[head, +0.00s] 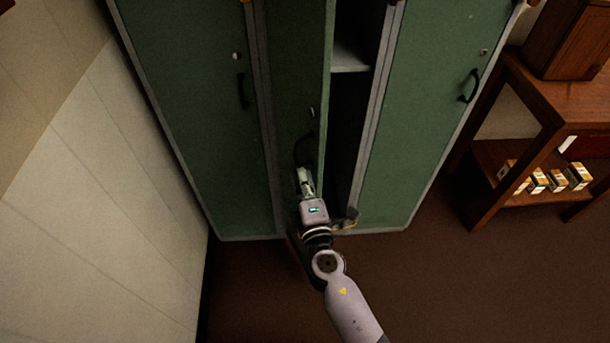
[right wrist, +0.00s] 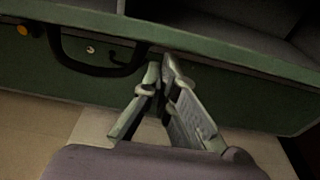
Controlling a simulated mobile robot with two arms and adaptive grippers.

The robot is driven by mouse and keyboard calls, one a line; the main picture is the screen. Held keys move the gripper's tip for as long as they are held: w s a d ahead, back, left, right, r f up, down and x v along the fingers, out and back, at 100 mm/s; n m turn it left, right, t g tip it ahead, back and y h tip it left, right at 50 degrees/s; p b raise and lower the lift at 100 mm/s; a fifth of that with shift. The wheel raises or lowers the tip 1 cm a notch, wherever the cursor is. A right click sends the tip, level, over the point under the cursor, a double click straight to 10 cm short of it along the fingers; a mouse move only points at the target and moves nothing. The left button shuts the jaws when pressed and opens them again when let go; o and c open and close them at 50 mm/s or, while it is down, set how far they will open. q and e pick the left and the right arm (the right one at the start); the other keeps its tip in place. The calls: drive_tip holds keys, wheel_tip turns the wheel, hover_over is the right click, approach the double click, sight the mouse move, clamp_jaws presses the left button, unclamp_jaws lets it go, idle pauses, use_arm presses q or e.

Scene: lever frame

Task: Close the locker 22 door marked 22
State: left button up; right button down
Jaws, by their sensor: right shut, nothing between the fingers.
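The green middle locker door (head: 292,75) stands ajar, with a dark gap and a grey shelf showing to the right of its edge. I take it as the locker 22 door, but no number is legible. It has a black handle (head: 303,148) and a small lock. In the right wrist view the door (right wrist: 215,72) crosses the picture, with its handle (right wrist: 98,70) left of my fingertips. My right gripper (head: 304,172) is shut and empty, just below the handle at the door's front face. Its fingertips (right wrist: 163,68) look close to the door; contact is unclear. My left gripper is not in view.
Closed green doors stand left (head: 190,100) and right (head: 425,100) of the middle one. A pale wall (head: 110,170) is at the left. A wooden shelf unit (head: 550,110) with small boxes (head: 540,181) stands at the right. The brown floor (head: 450,290) in front is clear.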

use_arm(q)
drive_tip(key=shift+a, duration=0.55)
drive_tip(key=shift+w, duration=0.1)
